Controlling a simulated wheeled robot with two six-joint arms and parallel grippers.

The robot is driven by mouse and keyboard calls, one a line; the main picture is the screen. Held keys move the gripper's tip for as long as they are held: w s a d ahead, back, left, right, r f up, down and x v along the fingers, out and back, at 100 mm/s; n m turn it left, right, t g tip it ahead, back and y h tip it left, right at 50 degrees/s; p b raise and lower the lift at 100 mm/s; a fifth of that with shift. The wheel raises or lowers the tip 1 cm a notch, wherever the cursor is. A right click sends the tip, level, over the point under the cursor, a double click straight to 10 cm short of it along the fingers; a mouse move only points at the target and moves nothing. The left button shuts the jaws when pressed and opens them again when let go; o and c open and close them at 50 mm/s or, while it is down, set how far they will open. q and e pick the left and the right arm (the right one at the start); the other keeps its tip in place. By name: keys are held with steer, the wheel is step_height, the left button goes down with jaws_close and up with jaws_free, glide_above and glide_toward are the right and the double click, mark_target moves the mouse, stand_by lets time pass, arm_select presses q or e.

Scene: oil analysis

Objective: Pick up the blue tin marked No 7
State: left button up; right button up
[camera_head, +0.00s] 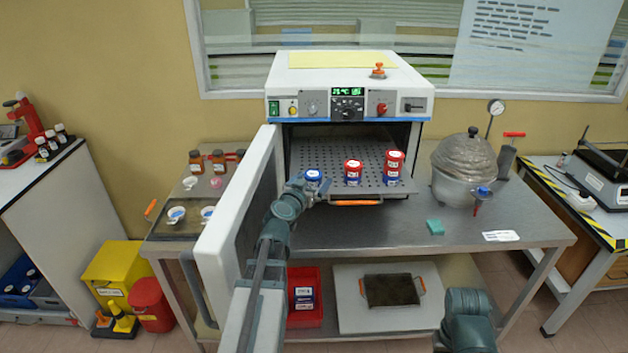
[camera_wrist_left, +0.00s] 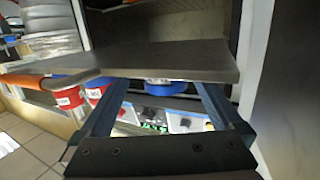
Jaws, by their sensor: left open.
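A small blue tin with a white lid (camera_head: 313,174) stands at the front left of the perforated shelf (camera_head: 340,150) pulled out of the oven. Its marking is too small to read. My left gripper (camera_head: 304,188) is open at the shelf's front edge, close to the tin. In the left wrist view, which looks upside down, the blue tin (camera_wrist_left: 168,82) shows between the two fingers (camera_wrist_left: 163,88), partly hidden by the shelf edge. I cannot tell whether they touch it. My right gripper is out of frame.
The open oven door (camera_head: 235,215) is close left of my left arm.

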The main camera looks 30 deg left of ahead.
mark_target(316, 174)
arm_select(q)
steer(key=shift+a+b+x, duration=0.15)
steer(key=shift+b+x, duration=0.05)
steer(key=shift+x, duration=1.1)
steer(key=shift+a+b+x, duration=0.2)
steer(key=shift+x, duration=1.1)
steer(key=shift+s, duration=0.15)
steer(key=c, duration=1.4)
